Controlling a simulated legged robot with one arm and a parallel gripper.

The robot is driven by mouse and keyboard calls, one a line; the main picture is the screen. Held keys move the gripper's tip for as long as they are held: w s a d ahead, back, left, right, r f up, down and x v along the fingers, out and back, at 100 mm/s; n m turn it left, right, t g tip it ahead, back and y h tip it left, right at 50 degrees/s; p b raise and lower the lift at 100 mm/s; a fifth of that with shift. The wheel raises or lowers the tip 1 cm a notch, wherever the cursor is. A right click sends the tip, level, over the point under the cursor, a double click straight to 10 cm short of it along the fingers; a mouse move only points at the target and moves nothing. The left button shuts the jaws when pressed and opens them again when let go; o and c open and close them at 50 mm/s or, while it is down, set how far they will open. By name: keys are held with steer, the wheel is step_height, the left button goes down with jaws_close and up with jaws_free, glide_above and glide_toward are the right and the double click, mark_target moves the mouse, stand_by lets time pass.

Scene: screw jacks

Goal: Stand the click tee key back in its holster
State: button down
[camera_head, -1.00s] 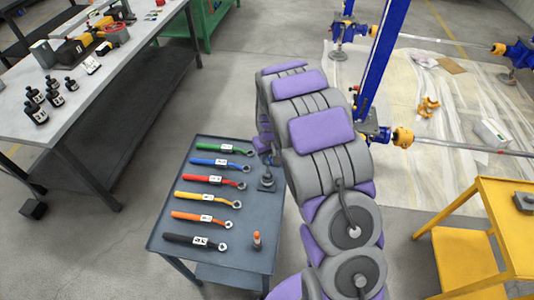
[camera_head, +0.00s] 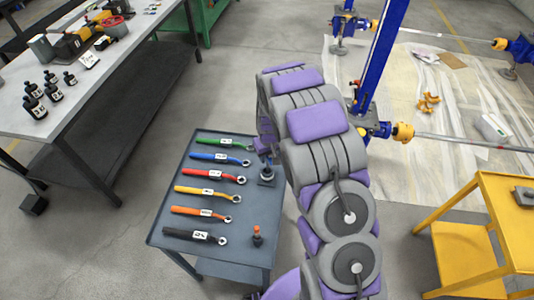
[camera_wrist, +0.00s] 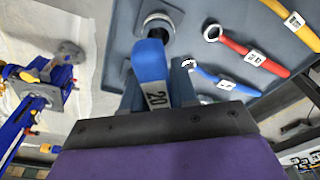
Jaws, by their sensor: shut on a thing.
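The click tee key (camera_wrist: 150,68), with a blue part and a white label reading 20, is between the fingers of my gripper (camera_wrist: 158,90) in the wrist view. My gripper is shut on it. The holster (camera_wrist: 160,20), a ring-shaped cup, shows just beyond the key. The key's blue end lies across the cup's near side in this view. I cannot tell whether the key is inside the cup or above it. In the head view the holster (camera_head: 267,181) stands on a square base at the tray table's right edge, and my arm hides most of the gripper.
The grey tray table (camera_head: 160,228) holds several coloured wrenches, such as the green wrench (camera_head: 222,143) and the black wrench (camera_head: 192,235). A small orange-topped item (camera_head: 257,236) stands near its front. A workbench (camera_head: 60,95) is at left, a yellow cart (camera_head: 505,220) at right.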

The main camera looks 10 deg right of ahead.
steer(key=shift+f, duration=0.35)
steer(key=c, duration=0.8)
jaws_free()
steer(key=shift+r, duration=0.1)
step_height(320, 180, up, 17)
steer(key=s+p, duration=0.2)
steer(key=p, duration=0.1)
steer(key=shift+d, duration=0.2)
steer(key=shift+s, duration=0.1)
